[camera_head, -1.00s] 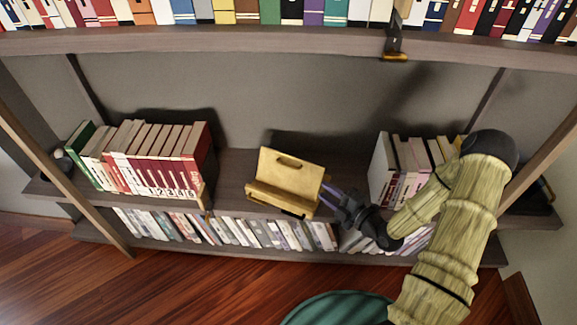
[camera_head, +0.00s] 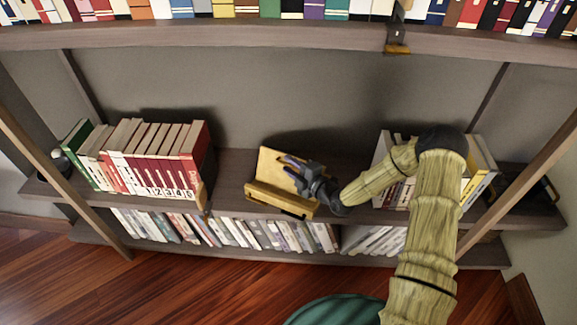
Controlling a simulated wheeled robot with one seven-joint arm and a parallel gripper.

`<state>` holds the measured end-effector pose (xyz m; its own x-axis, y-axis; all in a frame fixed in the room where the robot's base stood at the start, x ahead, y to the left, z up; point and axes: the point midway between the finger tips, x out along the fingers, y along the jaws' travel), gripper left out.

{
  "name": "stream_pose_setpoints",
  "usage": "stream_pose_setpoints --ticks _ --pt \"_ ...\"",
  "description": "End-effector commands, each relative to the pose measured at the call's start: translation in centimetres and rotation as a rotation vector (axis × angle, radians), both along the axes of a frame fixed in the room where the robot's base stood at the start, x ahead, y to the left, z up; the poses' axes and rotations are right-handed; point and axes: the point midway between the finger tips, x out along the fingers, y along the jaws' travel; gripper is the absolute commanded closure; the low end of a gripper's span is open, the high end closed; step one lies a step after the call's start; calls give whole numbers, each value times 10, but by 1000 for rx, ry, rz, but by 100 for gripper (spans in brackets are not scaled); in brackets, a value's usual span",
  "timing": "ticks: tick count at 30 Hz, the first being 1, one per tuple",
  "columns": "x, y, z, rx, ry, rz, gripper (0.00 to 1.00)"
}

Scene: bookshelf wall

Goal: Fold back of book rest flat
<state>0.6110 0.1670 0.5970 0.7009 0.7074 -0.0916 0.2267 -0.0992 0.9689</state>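The yellow wooden book rest (camera_head: 272,194) stands on the middle shelf, between two groups of books. Its back (camera_head: 267,168) is raised and leans back, with a front ledge along its lower edge. I cannot tell whether the fingers touch the back.
Upright books (camera_head: 155,160) stand left on the same shelf. More books (camera_head: 480,175) stand right, partly behind my arm. A lower shelf holds a row of books (camera_head: 240,232). An upper shelf board (camera_head: 200,38) runs above. A green round object (camera_head: 335,312) is on the floor.

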Motion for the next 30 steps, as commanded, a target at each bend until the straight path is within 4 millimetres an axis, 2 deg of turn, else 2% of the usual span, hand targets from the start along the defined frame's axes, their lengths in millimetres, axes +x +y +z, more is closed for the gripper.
stream_pose_setpoints --ticks 4,12,17,30 --pt "8 8 -1 1 2 -1 69" --pt "9 9 -1 0 2 -1 69" --pt "9 9 -1 0 1 -1 99" --pt "11 5 -2 4 11 -6 100"
